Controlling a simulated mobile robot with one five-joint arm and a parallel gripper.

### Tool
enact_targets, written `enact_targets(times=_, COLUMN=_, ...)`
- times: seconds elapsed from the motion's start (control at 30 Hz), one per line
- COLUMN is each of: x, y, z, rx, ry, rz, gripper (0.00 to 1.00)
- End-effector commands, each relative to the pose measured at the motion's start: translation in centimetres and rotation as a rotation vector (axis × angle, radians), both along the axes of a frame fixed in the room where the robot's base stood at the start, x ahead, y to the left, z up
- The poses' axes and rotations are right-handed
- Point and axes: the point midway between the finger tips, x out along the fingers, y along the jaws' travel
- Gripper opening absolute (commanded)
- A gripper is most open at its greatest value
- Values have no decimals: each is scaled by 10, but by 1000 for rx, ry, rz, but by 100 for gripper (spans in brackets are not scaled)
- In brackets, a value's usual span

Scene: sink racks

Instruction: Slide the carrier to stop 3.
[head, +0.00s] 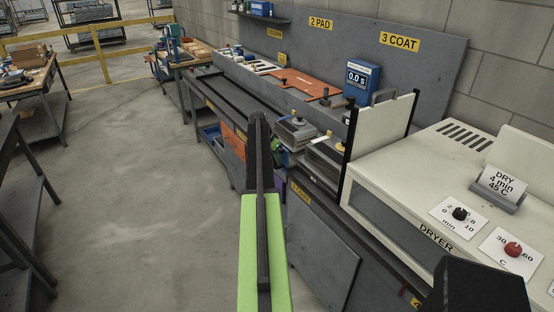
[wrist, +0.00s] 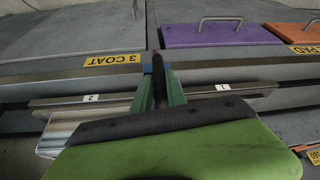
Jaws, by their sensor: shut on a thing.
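In the wrist view my gripper (wrist: 160,90) has its green fingers close together on a dark upright post (wrist: 158,70). I take this post to be the carrier's handle; the carrier's body is mostly hidden behind my gripper. A long metal bar with white tags "2" (wrist: 91,98) and "1" (wrist: 222,87) runs behind the fingers. A silver metal piece (wrist: 85,127) shows below tag 2. I cannot see a tag 3. In the head view my arm covers most of the carrier area, and the fingertips cannot be made out clearly.
A yellow "3 COAT" label (wrist: 113,60) sits on the bench edge, left of the post. In the head view a white dryer (head: 420,195) stands at right, and open floor (head: 130,180) lies left.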

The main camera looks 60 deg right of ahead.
Motion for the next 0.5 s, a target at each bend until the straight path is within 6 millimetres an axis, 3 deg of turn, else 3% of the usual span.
enact_targets(times=0.3, x=-2, y=-1, z=0, rx=3, ry=-1, rz=-1, gripper=0)
enact_targets(times=0.33, x=-2, y=-1, z=0, rx=3, ry=-1, rz=-1, gripper=20)
enact_targets(times=0.5, x=-3, y=-2, z=0, rx=3, ry=-1, rz=-3, gripper=38)
